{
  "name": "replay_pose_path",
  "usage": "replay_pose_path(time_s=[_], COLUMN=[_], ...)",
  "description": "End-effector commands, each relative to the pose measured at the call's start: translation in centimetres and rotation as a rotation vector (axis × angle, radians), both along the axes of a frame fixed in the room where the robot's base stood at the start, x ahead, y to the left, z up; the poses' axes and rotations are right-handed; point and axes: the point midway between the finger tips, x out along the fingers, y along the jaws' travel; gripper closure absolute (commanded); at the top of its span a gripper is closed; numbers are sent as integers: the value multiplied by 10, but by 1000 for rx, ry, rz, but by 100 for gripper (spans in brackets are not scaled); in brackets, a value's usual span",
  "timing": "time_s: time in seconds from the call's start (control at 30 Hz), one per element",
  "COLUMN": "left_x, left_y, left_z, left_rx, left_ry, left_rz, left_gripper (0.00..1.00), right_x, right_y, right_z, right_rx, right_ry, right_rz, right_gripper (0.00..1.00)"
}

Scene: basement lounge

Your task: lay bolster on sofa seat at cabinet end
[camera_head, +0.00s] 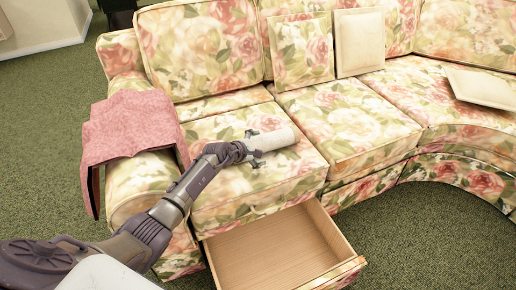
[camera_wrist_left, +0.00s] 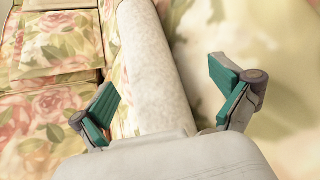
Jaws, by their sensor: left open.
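The bolster (camera_head: 276,139), a pale cylinder, lies on the left seat cushion of the floral sofa (camera_head: 345,120). In the left wrist view the bolster (camera_wrist_left: 150,60) runs between the two teal finger pads. My left gripper (camera_head: 256,150) is open around its near end, one finger on each side, with a visible gap at each finger in the left wrist view (camera_wrist_left: 164,85). The bolster's near end is partly hidden by the gripper. My right gripper is not in view. I cannot clearly identify a cabinet.
An open, empty wooden drawer (camera_head: 275,262) juts from the sofa base below the seat. A pink throw (camera_head: 130,127) covers the left armrest. Cream cushions (camera_head: 360,42) (camera_head: 482,88) and a floral cushion (camera_head: 301,50) rest on the sofa. Green carpet (camera_head: 425,235) is clear at front right.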

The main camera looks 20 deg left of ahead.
Motion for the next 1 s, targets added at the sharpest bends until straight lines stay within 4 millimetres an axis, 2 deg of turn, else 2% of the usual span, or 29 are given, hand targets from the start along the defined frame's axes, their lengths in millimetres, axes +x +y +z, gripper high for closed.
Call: replay_pose_path(time_s=[0.27,0.73,1.0], left_x=[-16,-85,-99], left_y=[6,24,28], left_z=[9,53,62], left_rx=[4,3,1], left_ry=[0,-1,-1], left_rz=[0,0,0], left_gripper=[0,0,0], right_x=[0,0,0], right_y=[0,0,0], right_z=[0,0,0], right_rx=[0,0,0], right_ry=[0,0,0], right_rz=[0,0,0], right_gripper=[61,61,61])
